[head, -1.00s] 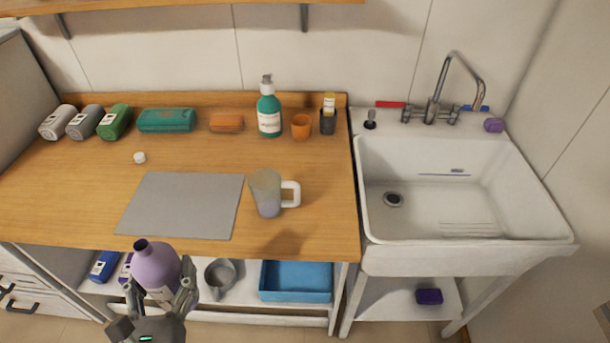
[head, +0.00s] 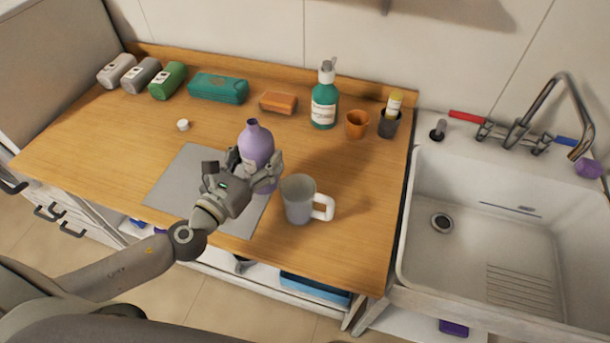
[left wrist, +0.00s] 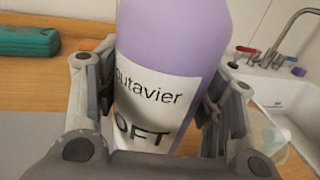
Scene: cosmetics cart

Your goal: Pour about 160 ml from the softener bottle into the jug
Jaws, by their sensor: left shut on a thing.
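The purple softener bottle (head: 256,142) is uncapped, with its dark mouth at the top, and leans slightly. My left gripper (head: 251,174) is shut around it, over the grey mat (head: 180,190). In the left wrist view the bottle (left wrist: 165,45) fills the middle between the fingers (left wrist: 160,120), its label facing the camera. The grey jug (head: 299,203) with a white handle stands upright on the counter, just right of the gripper. I cannot tell how much is in the jug. A small white cap (head: 183,125) lies on the counter at the left. My right gripper is not in view.
A green pump bottle (head: 324,100), an orange cup (head: 356,124) and a dark holder (head: 389,123) stand behind the jug. A teal case (head: 218,88) and an orange block (head: 278,102) lie along the back. The sink (head: 480,240) is at the right.

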